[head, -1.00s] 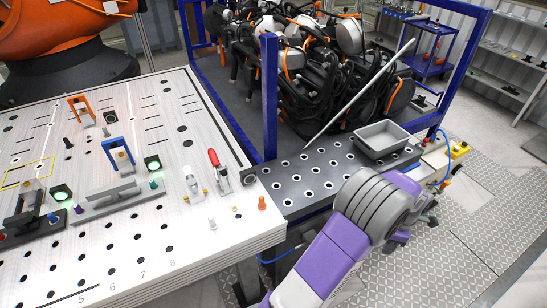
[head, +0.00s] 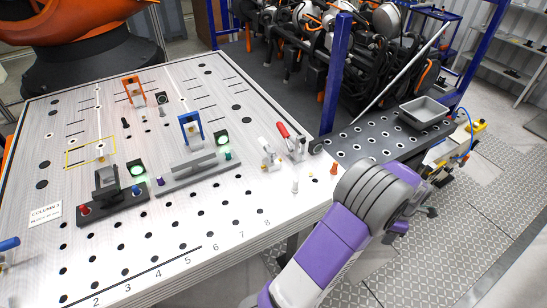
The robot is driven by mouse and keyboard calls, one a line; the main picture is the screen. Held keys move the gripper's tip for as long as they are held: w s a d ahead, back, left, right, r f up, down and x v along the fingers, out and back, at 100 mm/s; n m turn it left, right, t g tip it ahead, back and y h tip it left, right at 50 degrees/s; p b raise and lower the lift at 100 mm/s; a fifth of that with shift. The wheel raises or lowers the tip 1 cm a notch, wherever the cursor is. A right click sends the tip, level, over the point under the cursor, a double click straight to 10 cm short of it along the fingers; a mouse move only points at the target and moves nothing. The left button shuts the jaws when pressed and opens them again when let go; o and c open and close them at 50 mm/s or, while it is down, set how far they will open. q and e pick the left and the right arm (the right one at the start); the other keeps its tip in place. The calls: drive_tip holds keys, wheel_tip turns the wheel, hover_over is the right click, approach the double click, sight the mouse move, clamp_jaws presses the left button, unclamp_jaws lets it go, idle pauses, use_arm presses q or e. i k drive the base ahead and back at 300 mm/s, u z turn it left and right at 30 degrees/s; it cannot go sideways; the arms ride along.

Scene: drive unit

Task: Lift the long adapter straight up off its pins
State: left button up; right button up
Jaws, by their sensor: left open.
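A long grey bar (head: 198,176), which I take to be the long adapter, lies flat on the perforated white table. A purple pin (head: 160,182) stands near its left end and a teal pin (head: 227,156) near its right end. Its underside is hidden. My purple and grey arm rises from the bottom right of centre, well right of the bar. The dark end that I take for my left gripper (head: 431,211) shows small beyond the arm, open, partly hidden, and far from the bar. My right gripper is not in view.
A dark base (head: 112,210) with red and blue pins sits left of the bar. A blue arch (head: 191,129) and an orange arch (head: 133,90) stand behind. Toggle clamps (head: 284,131) stand to the right. A grey bin (head: 425,111) sits on the dark shelf. The table front is mostly clear.

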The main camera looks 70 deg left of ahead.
sight(185, 172)
drive_tip(key=k, duration=1.45)
drive_tip(key=u, duration=1.55)
drive_tip(key=i, duration=1.5)
